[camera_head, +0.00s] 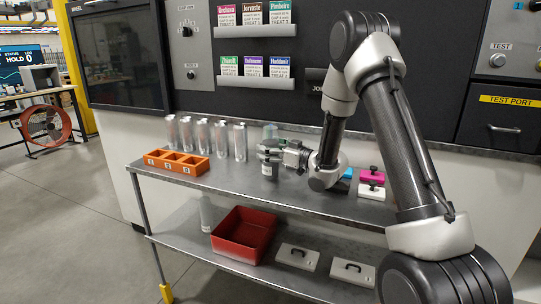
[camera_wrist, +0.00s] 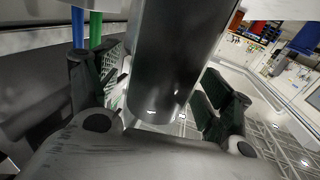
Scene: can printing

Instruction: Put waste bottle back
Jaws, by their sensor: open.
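A bottle (camera_head: 270,131), which looks like the waste bottle, stands upright on the upper shelf of the metal table in the head view, partly hidden by my gripper (camera_head: 264,154). My gripper reaches in from the right at the bottle's middle. In the wrist view a large dark cylinder (camera_wrist: 170,60), likely the same bottle, fills the space between the two spread fingers (camera_wrist: 160,115). The fingers stand on either side of it and are open. I cannot tell whether either finger touches it.
Several clear-silver cans (camera_head: 203,137) stand in a row left of the bottle, behind an orange three-slot holder (camera_head: 150,166). Cyan, magenta and white handled blocks (camera_head: 371,191) lie at right. A red bin (camera_head: 217,243), a clear can (camera_head: 206,214) and white handled plates (camera_head: 297,257) occupy the lower shelf.

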